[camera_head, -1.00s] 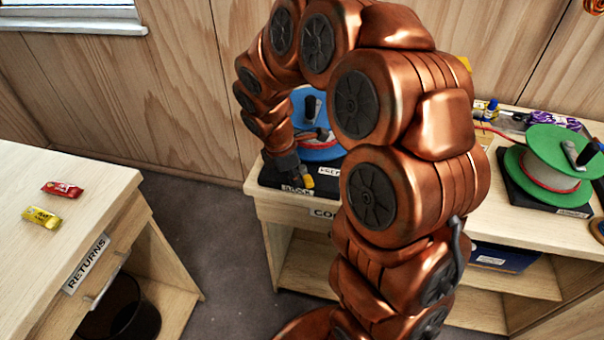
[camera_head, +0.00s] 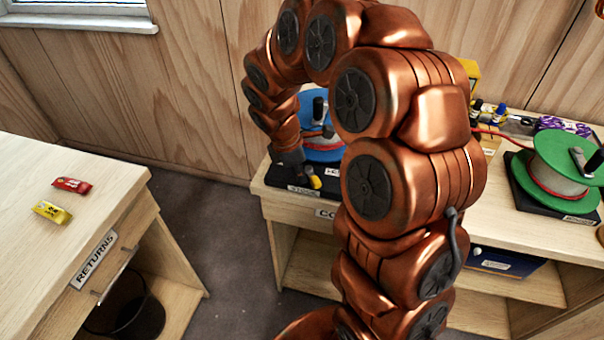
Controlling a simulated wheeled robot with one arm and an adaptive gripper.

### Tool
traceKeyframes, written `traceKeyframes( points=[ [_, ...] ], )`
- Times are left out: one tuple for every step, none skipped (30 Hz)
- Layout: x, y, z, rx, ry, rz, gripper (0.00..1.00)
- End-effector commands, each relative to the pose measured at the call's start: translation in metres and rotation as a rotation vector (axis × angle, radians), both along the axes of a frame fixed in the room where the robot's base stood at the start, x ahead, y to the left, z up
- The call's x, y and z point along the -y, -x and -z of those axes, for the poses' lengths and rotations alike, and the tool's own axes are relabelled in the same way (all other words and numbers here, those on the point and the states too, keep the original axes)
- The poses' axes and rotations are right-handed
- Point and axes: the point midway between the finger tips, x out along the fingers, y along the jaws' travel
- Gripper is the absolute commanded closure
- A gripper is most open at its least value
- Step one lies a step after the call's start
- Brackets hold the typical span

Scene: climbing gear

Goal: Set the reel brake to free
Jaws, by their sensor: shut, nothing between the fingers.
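A blue reel (camera_head: 318,153) sits on a black base (camera_head: 270,177) on the counter, partly hidden behind my arm. The base has small white labels (camera_head: 303,189) along its front, too small to read surely. A small yellow piece (camera_head: 315,183), perhaps the brake lever's tip, shows at the front of the base. My dark gripper (camera_head: 301,171) points down at the base, right beside the yellow piece. It is shut with nothing held. I cannot tell whether it touches the yellow piece. The lever's setting is not clear.
A green reel (camera_head: 562,160) on its own black base stands at the right, with a red line running from it. The returns table (camera_head: 95,215) at left holds red and yellow packets. Floor between is clear.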

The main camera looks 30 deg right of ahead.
Motion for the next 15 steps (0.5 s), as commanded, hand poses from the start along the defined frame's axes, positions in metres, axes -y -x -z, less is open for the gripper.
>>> traceKeyframes(
  points=[
    [-0.006, -0.001, -0.001, 0.0, 0.0, -0.003, 1.0],
    [-0.01, -0.001, -0.001, 0.0, 0.0, -0.003, 1.0],
    [-0.015, -0.002, -0.001, 0.001, 0.0, -0.001, 1.0],
    [-0.02, -0.002, -0.001, 0.001, 0.001, 0.0, 1.0],
    [-0.025, -0.003, -0.001, 0.001, 0.001, -0.001, 1.0],
    [-0.032, -0.004, -0.001, 0.001, 0.0, 0.001, 1.0],
    [-0.035, -0.005, -0.003, 0.004, -0.001, 0.004, 1.0],
    [-0.035, -0.005, -0.009, 0.006, -0.001, 0.005, 1.0],
    [-0.037, -0.006, -0.016, 0.007, -0.002, 0.005, 1.0],
    [-0.038, -0.006, -0.021, 0.007, -0.002, 0.005, 1.0],
    [-0.039, -0.005, -0.026, 0.004, -0.002, 0.006, 1.0],
    [-0.04, -0.006, -0.033, 0.005, -0.001, 0.006, 1.0],
    [-0.041, -0.007, -0.039, 0.008, -0.001, 0.006, 1.0],
    [-0.043, -0.007, -0.044, 0.01, -0.002, 0.007, 1.0],
    [-0.044, -0.006, -0.051, 0.008, -0.002, 0.008, 1.0]
  ],
)
